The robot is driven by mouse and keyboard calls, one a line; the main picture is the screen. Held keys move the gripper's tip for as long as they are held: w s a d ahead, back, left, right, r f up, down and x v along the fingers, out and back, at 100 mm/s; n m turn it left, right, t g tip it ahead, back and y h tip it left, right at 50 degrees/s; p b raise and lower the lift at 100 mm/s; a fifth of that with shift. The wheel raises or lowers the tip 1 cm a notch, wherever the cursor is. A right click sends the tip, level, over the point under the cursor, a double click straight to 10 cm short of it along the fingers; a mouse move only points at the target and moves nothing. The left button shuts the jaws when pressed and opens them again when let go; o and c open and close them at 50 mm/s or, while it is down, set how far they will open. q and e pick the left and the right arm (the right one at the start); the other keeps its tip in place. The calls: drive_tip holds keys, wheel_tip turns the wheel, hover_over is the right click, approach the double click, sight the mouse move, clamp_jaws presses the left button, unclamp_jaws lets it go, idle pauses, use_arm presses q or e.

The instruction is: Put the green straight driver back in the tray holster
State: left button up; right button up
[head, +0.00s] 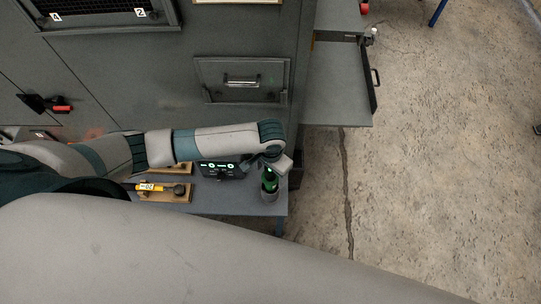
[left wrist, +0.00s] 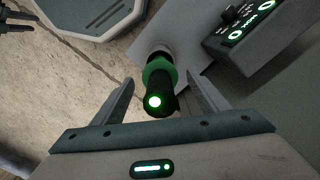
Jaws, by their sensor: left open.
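The green driver (head: 270,181) stands upright in a small grey cup-shaped holster (head: 269,196) at the right end of the grey tray table. In the left wrist view the driver's green and black handle (left wrist: 158,82) points toward the camera, its lit round end facing me, with the pale holster rim (left wrist: 160,49) behind it. My left gripper (head: 272,166) is over the driver. In the left wrist view its two fingers (left wrist: 160,78) are apart, one on each side of the handle, with gaps visible. The driver's lower shaft is hidden. My right gripper cannot be made out surely.
A black box with lit green rings (head: 222,170) stands left of the holster. A yellow-handled tool (head: 152,187) lies on a wooden block (head: 168,197). A grey cabinet (head: 140,75) stands behind, with an open drawer (head: 340,85) at right. Floor to the right is clear.

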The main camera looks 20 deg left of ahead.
use_arm(q)
wheel_tip(320, 180, up, 17)
drive_tip(key=b, duration=0.1)
drive_tip(key=shift+b, duration=0.4)
drive_tip(key=shift+d+f, duration=0.1)
drive_tip(key=shift+f, duration=0.05)
idle(0.4)
